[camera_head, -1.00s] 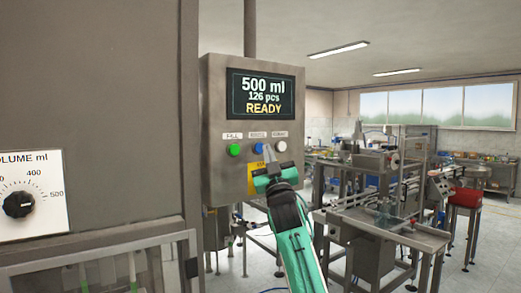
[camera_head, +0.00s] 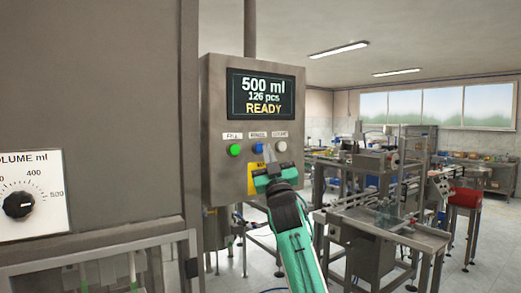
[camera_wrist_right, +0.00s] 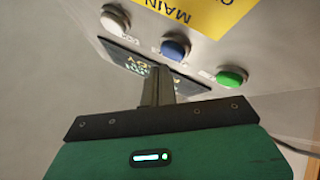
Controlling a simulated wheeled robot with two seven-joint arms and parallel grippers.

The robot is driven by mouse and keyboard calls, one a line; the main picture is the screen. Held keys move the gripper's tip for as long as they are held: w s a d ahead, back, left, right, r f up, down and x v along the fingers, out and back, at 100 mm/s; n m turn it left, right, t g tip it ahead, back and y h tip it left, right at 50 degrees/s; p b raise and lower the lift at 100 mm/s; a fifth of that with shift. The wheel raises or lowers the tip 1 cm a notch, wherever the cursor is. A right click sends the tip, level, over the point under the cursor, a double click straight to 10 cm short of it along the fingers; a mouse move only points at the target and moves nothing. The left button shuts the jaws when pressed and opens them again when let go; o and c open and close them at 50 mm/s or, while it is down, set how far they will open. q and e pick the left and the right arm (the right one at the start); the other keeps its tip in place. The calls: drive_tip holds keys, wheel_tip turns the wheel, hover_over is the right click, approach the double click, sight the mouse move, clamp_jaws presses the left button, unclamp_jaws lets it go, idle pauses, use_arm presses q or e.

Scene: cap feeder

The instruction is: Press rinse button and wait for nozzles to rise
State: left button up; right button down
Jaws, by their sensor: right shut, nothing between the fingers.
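The grey control box (camera_head: 220,165) has a row of three buttons under its screen. The blue button (camera_head: 258,148), in the middle, has a small label above it that looks like RINSE. The screen (camera_head: 262,95) reads 500 ml, 126 pcs, READY. My right gripper (camera_head: 268,152) is shut and empty, its fingertips just right of the blue button in the head view. In the right wrist view the fingers (camera_wrist_right: 158,84) point toward the blue button (camera_wrist_right: 175,48); I cannot tell whether they touch it. No nozzles can be made out. My left gripper is not in view.
A green button (camera_head: 235,150) and a white button (camera_head: 281,146) flank the blue one. A yellow label (camera_head: 253,182) sits below, partly behind my gripper. A volume dial (camera_head: 19,204) is on the far left. Metal machines (camera_head: 400,235) stand at the right.

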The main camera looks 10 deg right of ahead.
drive_tip(key=shift+w, duration=0.1)
idle(0.6)
drive_tip(key=shift+w+a, duration=0.15)
drive_tip(key=shift+w, duration=0.15)
drive_tip(key=shift+w+a, duration=0.15)
drive_tip(key=shift+w, duration=0.25)
idle(0.7)
drive_tip(key=shift+s, duration=0.1)
drive_tip(key=shift+s+d, duration=0.3)
drive_tip(key=shift+s, duration=0.4)
drive_tip(key=shift+s+d, duration=0.3)
drive_tip(key=shift+s, duration=0.5)
drive_tip(key=shift+s+d, duration=0.25)
drive_tip(key=shift+s, duration=0.5)
drive_tip(key=shift+s+d, duration=0.3)
drive_tip(key=shift+s, duration=0.5)
